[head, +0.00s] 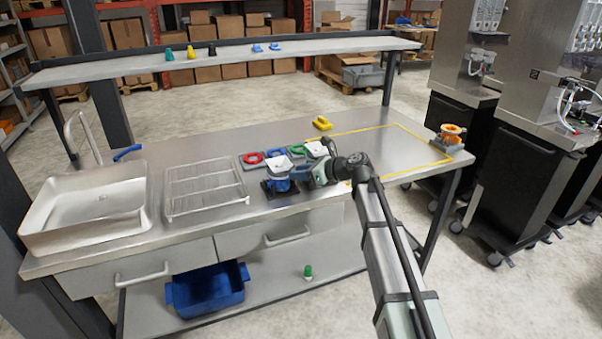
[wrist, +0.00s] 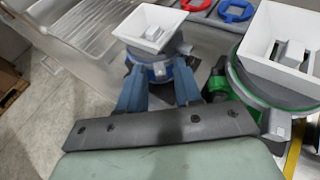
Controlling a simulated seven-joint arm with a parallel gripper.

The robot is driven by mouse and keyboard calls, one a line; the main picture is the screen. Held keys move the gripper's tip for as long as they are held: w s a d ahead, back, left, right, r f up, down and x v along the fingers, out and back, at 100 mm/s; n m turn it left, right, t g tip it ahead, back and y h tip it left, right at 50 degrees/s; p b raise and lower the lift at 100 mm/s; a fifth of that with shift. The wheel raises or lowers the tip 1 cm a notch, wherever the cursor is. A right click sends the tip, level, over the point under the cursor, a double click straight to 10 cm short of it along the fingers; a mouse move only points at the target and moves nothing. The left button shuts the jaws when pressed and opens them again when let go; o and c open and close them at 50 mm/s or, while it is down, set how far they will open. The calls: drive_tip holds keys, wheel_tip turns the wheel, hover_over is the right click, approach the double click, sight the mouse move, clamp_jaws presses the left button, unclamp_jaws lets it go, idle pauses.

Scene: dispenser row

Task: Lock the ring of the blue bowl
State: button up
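The blue bowl (head: 279,184), a blue-ringed unit with a white square funnel on top, stands upright near the table's front edge. In the wrist view its funnel (wrist: 150,27) and blue ring (wrist: 158,76) show just beyond my gripper. My gripper (head: 300,177) reaches in low from the right. Its two blue fingers are spread wide (wrist: 157,80), one at each side of the ring's near face, with a small metal latch part visible between them. Whether the fingers touch the ring I cannot tell. The fingers hide the ring's sides.
A green-ringed bowl with a white funnel (wrist: 275,50) stands close on the right. Red (head: 252,158), blue (head: 276,153) and green (head: 298,149) loops lie behind. A wire rack (head: 206,187) and sink (head: 90,210) are left. An orange unit (head: 452,132) stands far right.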

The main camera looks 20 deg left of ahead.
clamp_jaws()
drive_tip(key=shift+w+n+g, duration=0.45)
drive_tip(key=shift+n+g, duration=0.15)
drive_tip(key=shift+g, duration=0.1)
drive_tip(key=shift+s, duration=0.1)
drive_tip(key=shift+o, duration=0.9)
unclamp_jaws()
